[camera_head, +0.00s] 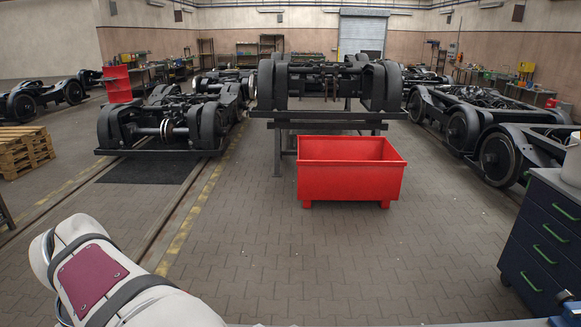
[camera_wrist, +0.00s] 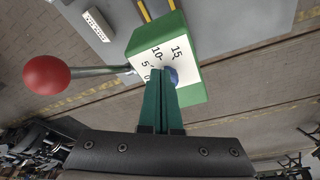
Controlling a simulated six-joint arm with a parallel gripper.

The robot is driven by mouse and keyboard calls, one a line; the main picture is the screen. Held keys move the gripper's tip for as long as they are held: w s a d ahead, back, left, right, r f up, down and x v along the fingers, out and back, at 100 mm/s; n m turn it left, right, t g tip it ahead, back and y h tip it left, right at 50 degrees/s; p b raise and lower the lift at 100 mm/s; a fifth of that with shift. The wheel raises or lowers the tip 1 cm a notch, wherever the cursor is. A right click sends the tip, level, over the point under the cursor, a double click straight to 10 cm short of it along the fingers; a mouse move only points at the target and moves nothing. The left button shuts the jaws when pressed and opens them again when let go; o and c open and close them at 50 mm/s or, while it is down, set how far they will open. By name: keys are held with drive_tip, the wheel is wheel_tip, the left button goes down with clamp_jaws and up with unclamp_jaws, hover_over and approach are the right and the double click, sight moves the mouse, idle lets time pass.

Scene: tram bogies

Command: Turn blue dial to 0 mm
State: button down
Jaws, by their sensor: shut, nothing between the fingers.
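In the wrist view a green box (camera_wrist: 195,85) carries a white scale plate (camera_wrist: 178,50) marked 15, 10, 5 and what looks like 0. The blue dial (camera_wrist: 172,73) sits on this plate, mostly hidden behind the tips of my gripper. My gripper (camera_wrist: 160,75) has its two dark green fingers closed together with nothing between them. The tips are right at the dial, but I cannot tell whether they touch it. The dial's pointer is hard to make out. The head view shows neither the dial nor my gripper's fingers.
In the wrist view a metal lever with a red ball knob (camera_wrist: 46,75) sticks out left of the green box, close to my fingers. In the head view a red bin (camera_head: 350,180) stands ahead before a raised bogie (camera_head: 325,85). A drawer cabinet (camera_head: 545,235) stands at right.

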drive_tip(key=v, duration=0.3)
drive_tip(key=shift+w+a+r, duration=0.2)
drive_tip(key=shift+a+r, duration=0.1)
drive_tip(key=f, duration=0.2)
drive_tip(key=s+a+f, duration=0.1)
drive_tip(key=f, duration=0.1)
drive_tip(key=s+f, duration=0.1)
drive_tip(key=f, duration=0.1)
drive_tip(key=shift+s+a, duration=0.1)
drive_tip(key=shift+a, duration=0.2)
drive_tip(key=shift+a, duration=0.2)
idle(0.4)
